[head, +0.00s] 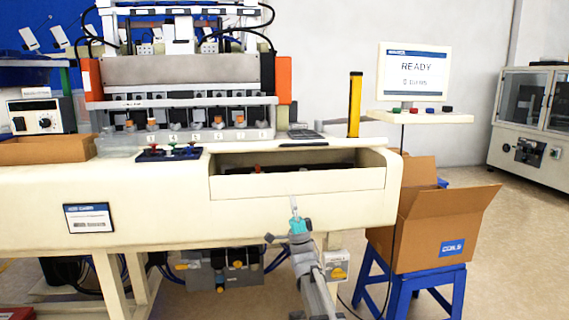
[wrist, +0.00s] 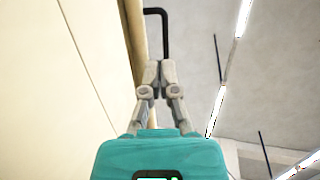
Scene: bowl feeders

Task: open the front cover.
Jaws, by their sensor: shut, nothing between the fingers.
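The cream front panel (head: 300,182) of the machine stands below a long opening, which shows a dark inside. I cannot tell for sure whether this panel is the front cover. My gripper (head: 294,200) is in front of the panel's lower middle, pointing up, with its teal body below the fingertips. In the wrist view my gripper (wrist: 160,68) is shut and empty, its fingertips together. A thin black bent bar (wrist: 165,30) shows just beyond the fingertips; contact cannot be told. The cream machine face (wrist: 60,100) fills the left of the wrist view.
A cardboard box (head: 425,225) stands on a blue stool (head: 410,290) at the right. A screen reading READY (head: 414,70) and a button shelf (head: 418,116) are above it. A yellow post (head: 355,105) rises from the bench top.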

